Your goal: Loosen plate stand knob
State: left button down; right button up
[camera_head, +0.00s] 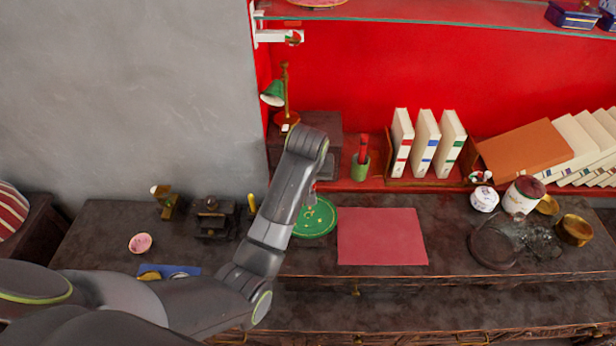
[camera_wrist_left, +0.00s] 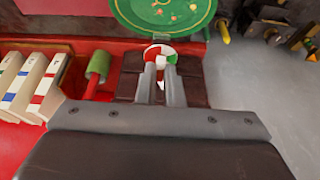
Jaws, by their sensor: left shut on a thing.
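A green round plate (camera_head: 316,219) with small coloured figures is on the dark cabinet top, partly hidden by my left arm. It also shows at the top of the left wrist view (camera_wrist_left: 138,14). In that view my left gripper (camera_wrist_left: 161,72) is shut on a small round knob (camera_wrist_left: 169,50) with red, white and green sections, close to the plate's edge. In the head view my left arm hides the knob and most of the gripper. How the knob joins the stand cannot be made out. My right gripper is in neither view.
A red mat (camera_head: 381,237) lies right of the plate. Small dark ornaments (camera_head: 214,219) stand left of my arm. Jars and brass bowls (camera_head: 573,230) are at the right.

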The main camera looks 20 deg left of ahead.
pick_arm(q)
jog(key=shift+d+n+y, duration=0.1)
jog(key=shift+n+y, duration=0.2)
jog(key=shift+n, duration=0.4)
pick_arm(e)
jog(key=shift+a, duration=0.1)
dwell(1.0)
pick_arm(q)
jog(key=c, duration=1.5)
grip_release()
jog(key=shift+c, duration=0.2)
